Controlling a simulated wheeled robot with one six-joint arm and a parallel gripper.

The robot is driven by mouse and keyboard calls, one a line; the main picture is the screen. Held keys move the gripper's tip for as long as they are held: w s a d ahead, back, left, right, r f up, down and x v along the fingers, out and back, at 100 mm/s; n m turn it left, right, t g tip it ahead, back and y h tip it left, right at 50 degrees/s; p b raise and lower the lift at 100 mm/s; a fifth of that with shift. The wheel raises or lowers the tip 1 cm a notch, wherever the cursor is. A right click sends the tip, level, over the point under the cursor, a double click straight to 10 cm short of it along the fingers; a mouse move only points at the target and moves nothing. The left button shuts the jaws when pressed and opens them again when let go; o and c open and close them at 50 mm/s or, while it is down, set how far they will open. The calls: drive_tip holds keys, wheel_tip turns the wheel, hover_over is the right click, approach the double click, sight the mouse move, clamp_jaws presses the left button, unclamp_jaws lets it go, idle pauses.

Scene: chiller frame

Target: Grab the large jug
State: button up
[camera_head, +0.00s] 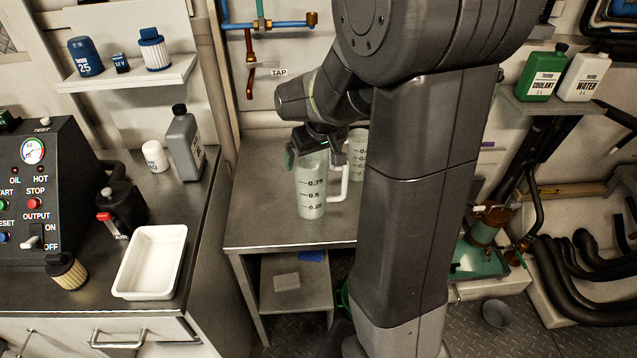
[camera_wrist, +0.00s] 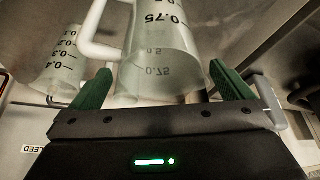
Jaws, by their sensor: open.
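The large jug (camera_head: 312,196) is clear, with marks 0.25, 0.5 and 0.75 and a white handle on its right. It stands upright on the metal table, below the tap label. My gripper (camera_head: 308,152) is at the jug's upper part, with one green finger showing at the jug's left. In the wrist view my gripper (camera_wrist: 162,80) is open, and the large jug (camera_wrist: 160,45) appears between its two green fingers. Contact cannot be told. A smaller jug (camera_head: 357,150) stands behind it, partly hidden by my arm; it also shows in the wrist view (camera_wrist: 62,65).
The metal table (camera_head: 260,220) has free room left of the large jug. On the left counter are a white tray (camera_head: 150,262), a grey bottle (camera_head: 184,148) and a control panel (camera_head: 30,190). Pipes (camera_head: 250,60) run on the wall above the table.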

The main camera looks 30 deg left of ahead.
drive_tip(key=shift+w+a+f, duration=0.1)
drive_tip(key=shift+a+f, duration=0.05)
drive_tip(key=shift+f, duration=0.3)
drive_tip(key=c, duration=1.2)
